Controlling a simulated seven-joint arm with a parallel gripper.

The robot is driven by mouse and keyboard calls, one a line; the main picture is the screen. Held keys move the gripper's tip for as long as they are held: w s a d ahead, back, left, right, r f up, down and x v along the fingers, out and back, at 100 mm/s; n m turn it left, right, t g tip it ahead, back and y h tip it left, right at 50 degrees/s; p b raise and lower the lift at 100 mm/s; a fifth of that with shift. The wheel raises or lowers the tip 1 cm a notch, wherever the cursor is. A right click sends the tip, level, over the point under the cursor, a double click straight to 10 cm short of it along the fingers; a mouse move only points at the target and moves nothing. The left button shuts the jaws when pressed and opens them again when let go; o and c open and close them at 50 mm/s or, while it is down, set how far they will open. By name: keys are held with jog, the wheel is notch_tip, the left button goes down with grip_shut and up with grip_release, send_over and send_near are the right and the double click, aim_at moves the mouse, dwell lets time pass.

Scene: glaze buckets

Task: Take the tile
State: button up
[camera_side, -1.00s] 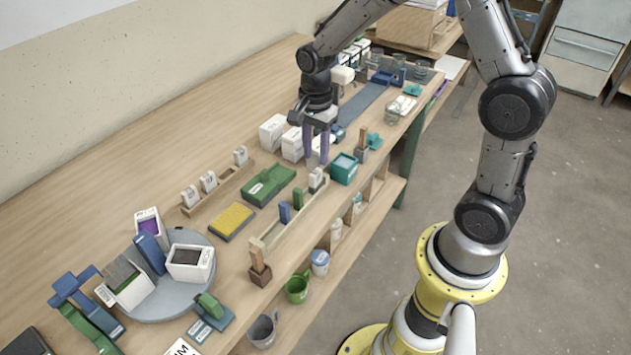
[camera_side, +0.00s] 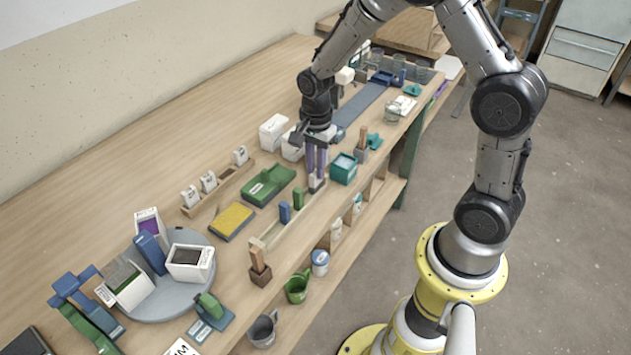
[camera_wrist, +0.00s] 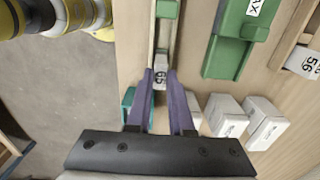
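A small pale tile with a dark number (camera_wrist: 160,78) stands at the near end of a narrow wooden rack in the wrist view. In the side view the tile (camera_side: 316,185) is at the rack's far right end, just below my fingers. My gripper (camera_side: 316,172) points down over it, its two purple fingers apart. In the wrist view the fingertips of my gripper (camera_wrist: 160,74) lie on either side of the tile. I cannot tell whether they touch it. The tile's lower part is hidden in the rack.
The wooden rack (camera_side: 270,238) also holds a blue block (camera_side: 285,212) and a green block (camera_side: 298,198). A teal box (camera_side: 343,168) stands close to the right of my gripper. A green tray (camera_side: 268,185) lies left. White boxes (camera_side: 272,132) stand behind.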

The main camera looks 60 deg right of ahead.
grip_shut()
jog(key=shift+r, duration=3.8)
